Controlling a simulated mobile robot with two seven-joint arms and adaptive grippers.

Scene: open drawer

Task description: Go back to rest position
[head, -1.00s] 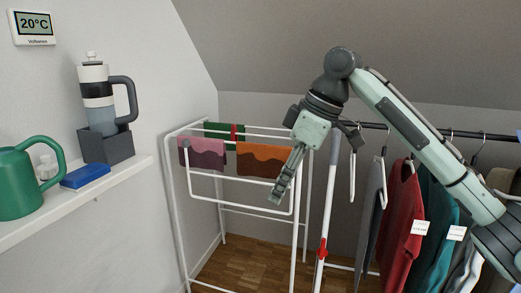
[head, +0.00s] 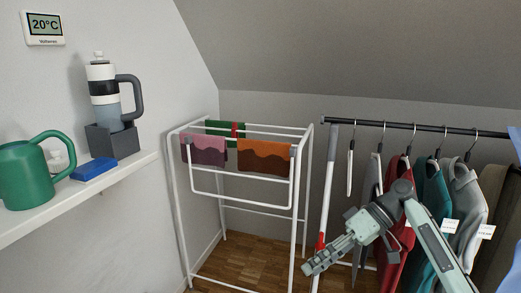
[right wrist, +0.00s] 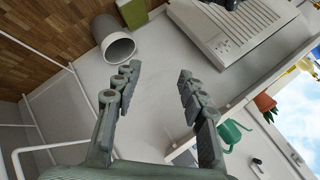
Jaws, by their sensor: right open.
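My right gripper (head: 310,266) is low in the head view, in front of the clothes rail and right of the drying rack, pointing to the lower left. Its fingers look close together from that side. In the right wrist view the two fingers of the right gripper (right wrist: 160,72) stand apart with nothing between them, so it is open and empty. My left gripper is not in view.
A white drying rack (head: 178,215) holds several cloths. A dark rail (head: 400,126) carries hanging clothes just behind my right arm. A shelf (head: 60,205) at left bears a green watering can (head: 25,180), a blue block (head: 93,169) and a bottle (head: 103,95).

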